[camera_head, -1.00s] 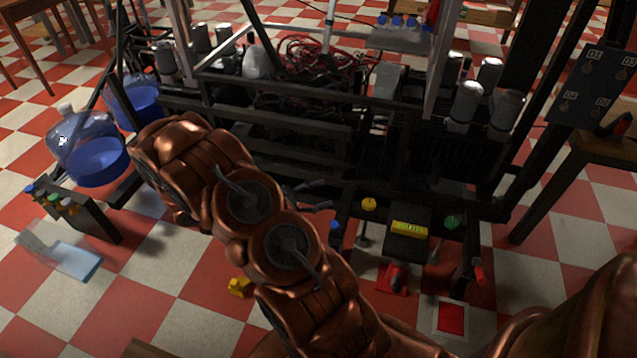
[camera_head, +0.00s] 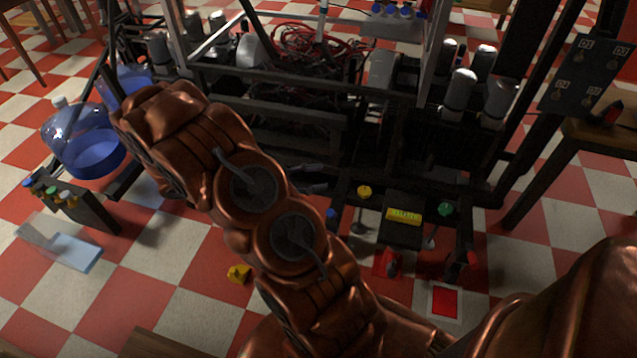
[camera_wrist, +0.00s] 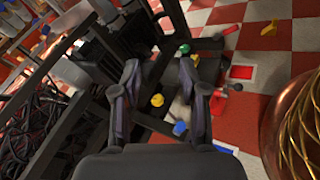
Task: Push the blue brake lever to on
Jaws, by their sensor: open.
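The blue knob of the lever (camera_head: 331,215) shows at the left end of a dark control frame, partly behind my arm. In the wrist view the blue knob (camera_wrist: 179,128) is low, just left of the right finger; its shaft and setting are hard to make out. My gripper (camera_wrist: 166,80) is open and empty, its two dark fingers spread apart. The knob appears between the finger lines in the picture, and I see no clear contact. In the head view my gripper (camera_head: 312,180) is mostly dark and partly hidden behind my arm, close to the frame's left end.
The control frame also carries a yellow knob (camera_head: 364,191), a green knob (camera_head: 445,209), a yellow labelled block (camera_head: 404,215) and a red-handled lever (camera_head: 470,260). The dark rotor rig stands behind. A yellow piece (camera_head: 238,273) and a red plate (camera_head: 445,303) lie on the checkered floor.

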